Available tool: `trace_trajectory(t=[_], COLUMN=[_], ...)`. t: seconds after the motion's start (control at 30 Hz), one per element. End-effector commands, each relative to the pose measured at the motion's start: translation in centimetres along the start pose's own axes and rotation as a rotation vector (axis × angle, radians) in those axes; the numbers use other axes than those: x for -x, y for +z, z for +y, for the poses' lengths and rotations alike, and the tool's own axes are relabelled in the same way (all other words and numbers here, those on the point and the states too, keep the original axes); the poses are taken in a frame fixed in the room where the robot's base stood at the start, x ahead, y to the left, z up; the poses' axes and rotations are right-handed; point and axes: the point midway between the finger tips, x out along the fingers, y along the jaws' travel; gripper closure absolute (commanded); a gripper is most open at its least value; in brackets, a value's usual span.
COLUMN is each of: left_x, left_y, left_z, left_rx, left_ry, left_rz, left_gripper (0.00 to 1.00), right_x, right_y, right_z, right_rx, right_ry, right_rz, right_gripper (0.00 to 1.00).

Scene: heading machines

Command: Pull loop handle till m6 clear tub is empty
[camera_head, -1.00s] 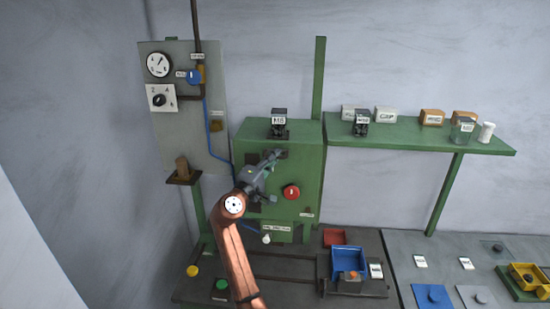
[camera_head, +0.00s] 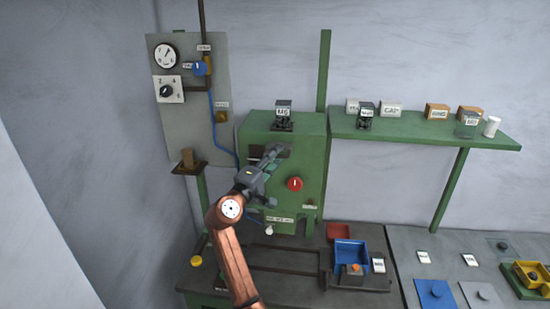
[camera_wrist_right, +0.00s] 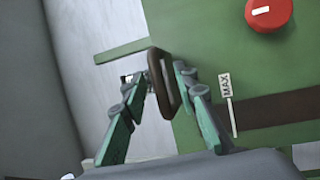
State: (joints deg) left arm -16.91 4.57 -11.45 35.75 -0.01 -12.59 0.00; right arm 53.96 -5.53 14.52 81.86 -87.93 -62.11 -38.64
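A small dark container (camera_head: 283,122) with a label that seems to read M6 sits on top of the green machine (camera_head: 310,150). Whether it is the clear tub, and what it holds, I cannot tell. My right gripper (camera_head: 276,177) is at the machine's front, left of the red knob. In the right wrist view, a brown loop handle (camera_wrist_right: 154,84) stands between the fingers of my right gripper (camera_wrist_right: 158,72). The fingers look open, with a narrow gap on the left side; contact on the right side is unclear. The loop is hidden in the head view. My left gripper is not in view.
The red knob (camera_head: 295,184) is close right of the gripper. A grey panel (camera_head: 215,120) with gauge and dial stands left. A green shelf (camera_head: 425,128) with boxes and jars is right. A blue bin (camera_head: 351,255) and red tray (camera_head: 338,231) stand below.

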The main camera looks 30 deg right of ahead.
Motion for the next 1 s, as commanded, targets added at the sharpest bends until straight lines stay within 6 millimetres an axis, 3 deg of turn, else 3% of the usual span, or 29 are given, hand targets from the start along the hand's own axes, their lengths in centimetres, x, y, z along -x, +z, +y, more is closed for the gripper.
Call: trace_trajectory(t=[0.33, 0.8, 1.0], left_x=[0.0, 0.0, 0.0], left_y=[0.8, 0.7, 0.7], left_z=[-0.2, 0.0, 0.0], left_rx=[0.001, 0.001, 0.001], left_ry=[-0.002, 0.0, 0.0], left_rz=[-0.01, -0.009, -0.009], left_gripper=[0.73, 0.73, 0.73], right_x=[1.0, 9.8, 11.6], right_y=[-0.3, -0.1, 0.0], right_z=[0.0, -0.1, -0.1], right_rx=[-0.001, 0.0, 0.0], right_ry=[0.0, -0.002, -0.001], right_rz=[0.005, 0.003, 0.002], right_gripper=[0.73, 0.73, 0.73])
